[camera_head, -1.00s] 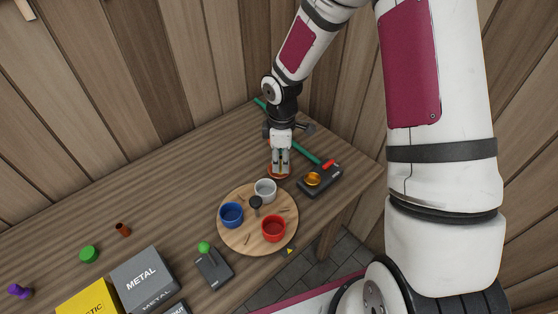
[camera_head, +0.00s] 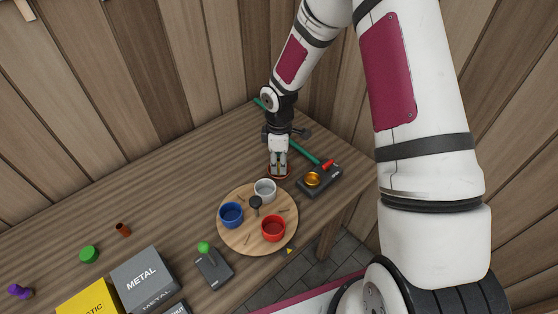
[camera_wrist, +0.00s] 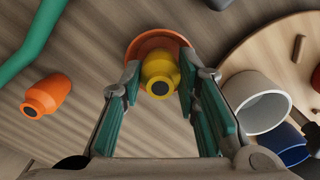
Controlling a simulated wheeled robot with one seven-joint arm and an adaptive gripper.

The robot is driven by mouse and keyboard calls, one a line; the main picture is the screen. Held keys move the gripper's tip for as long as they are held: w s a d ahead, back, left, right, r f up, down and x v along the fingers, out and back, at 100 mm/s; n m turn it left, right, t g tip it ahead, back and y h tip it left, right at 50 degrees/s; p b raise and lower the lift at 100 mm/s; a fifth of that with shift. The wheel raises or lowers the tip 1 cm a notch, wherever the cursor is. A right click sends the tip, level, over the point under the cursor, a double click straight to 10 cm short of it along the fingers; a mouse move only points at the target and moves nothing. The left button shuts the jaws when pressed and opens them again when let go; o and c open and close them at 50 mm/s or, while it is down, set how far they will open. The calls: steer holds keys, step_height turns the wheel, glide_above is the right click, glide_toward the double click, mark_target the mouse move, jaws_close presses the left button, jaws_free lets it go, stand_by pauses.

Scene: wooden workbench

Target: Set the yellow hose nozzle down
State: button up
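The yellow hose nozzle (camera_wrist: 158,72) is between the fingertips of my gripper (camera_wrist: 160,80) in the wrist view, its dark opening facing the camera. In the head view, my gripper (camera_head: 278,172) points down low over the bench at the dish, just behind the round wooden tray (camera_head: 233,242). The fingers hide most of the nozzle there.
A white cup (camera_head: 265,188) stands close to my gripper on the tray, with a blue cup (camera_head: 231,214) and a red cup (camera_head: 273,229). An orange nozzle (camera_wrist: 45,95) lies near the green bar (camera_wrist: 30,40).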

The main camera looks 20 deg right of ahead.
steer(key=o, duration=0.3)
steer(key=shift+r, duration=0.15)
step_height(320, 180, up, 12)
steer(key=s+d+r+m+t+h, duration=0.1)
steer(key=s+r+m, duration=0.2)
steer(key=s+r, duration=0.35)
steer(key=s+d+r+m+t+h, duration=0.1)
steer(key=s+r+m, duration=0.25)
steer(key=r, duration=0.65)
steer(key=s+r+m+t, duration=0.1)
steer(key=s+r+m, duration=0.1)
steer(key=s, duration=0.3)
steer(key=s+a+r+m+t+y, duration=0.1)
steer(key=s+r+m, duration=0.1)
steer(key=s, duration=0.4)
steer(key=s+r+m+y, duration=0.1)
steer(key=s+r+m, duration=0.1)
steer(key=s, duration=0.4)
steer(key=shift+s+a+r+m+t, duration=0.15)
steer(key=shift+a+m+t, duration=0.2)
steer(key=shift+m+t, duration=0.1)
